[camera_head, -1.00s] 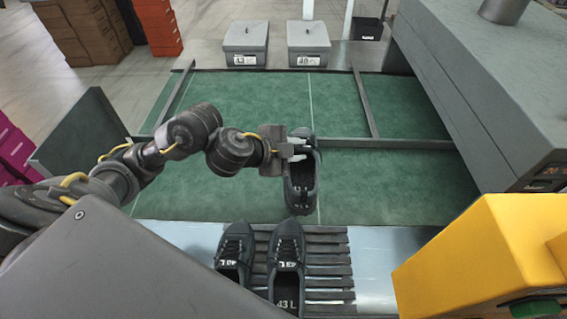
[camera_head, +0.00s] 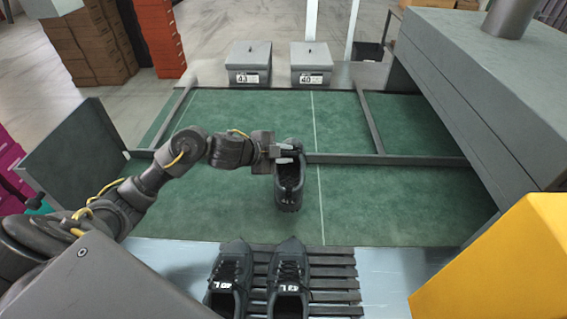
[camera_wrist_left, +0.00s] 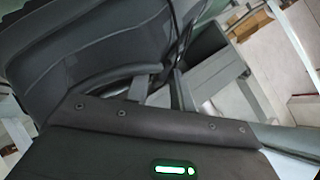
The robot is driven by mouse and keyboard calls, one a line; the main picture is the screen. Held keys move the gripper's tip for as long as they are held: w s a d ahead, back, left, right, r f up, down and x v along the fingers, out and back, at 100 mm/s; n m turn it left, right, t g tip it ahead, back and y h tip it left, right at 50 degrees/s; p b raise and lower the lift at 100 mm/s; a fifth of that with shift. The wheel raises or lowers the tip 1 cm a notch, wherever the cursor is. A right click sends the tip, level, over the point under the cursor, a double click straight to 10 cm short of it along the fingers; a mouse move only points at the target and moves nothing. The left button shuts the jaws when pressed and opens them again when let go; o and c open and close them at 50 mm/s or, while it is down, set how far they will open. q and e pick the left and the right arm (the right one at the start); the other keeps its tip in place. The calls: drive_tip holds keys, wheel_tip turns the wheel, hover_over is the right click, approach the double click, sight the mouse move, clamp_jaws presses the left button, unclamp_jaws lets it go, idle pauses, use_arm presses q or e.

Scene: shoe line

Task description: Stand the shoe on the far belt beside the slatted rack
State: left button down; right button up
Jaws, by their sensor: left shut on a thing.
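A dark shoe (camera_head: 289,186) is over the green belt (camera_head: 400,205), in the part nearer me, in the head view. My left gripper (camera_head: 290,152) is shut on the shoe at its upper far end. In the left wrist view the shoe (camera_wrist_left: 85,60) fills the upper left, close to the gripper. Whether its sole touches the belt I cannot tell. The slatted rack (camera_head: 335,283) lies in front of the belt at the bottom, bearing two dark shoes (camera_head: 232,275) side by side. My right gripper is not in view.
A grey rail (camera_head: 410,160) crosses the belt just beyond the held shoe. Two grey lidded boxes (camera_head: 249,64) marked 43 and 40 stand behind the belt. A large grey machine (camera_head: 490,90) is at right, a yellow housing (camera_head: 500,265) at lower right. The belt beside the shoe is clear.

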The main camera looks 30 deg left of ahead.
sight(284, 174)
use_arm(q)
drive_tip(key=shift+w+a+f, duration=0.15)
drive_tip(key=shift+f, duration=0.8)
drive_tip(key=shift+w+a+f, duration=0.1)
drive_tip(key=shift+f, duration=0.85)
drive_tip(key=shift+f+b, duration=0.2)
drive_tip(key=shift+b, duration=0.1)
drive_tip(key=c, duration=1.2)
unclamp_jaws()
drive_tip(key=shift+o, duration=0.2)
drive_tip(key=shift+r, duration=0.2)
drive_tip(key=v, duration=1.2)
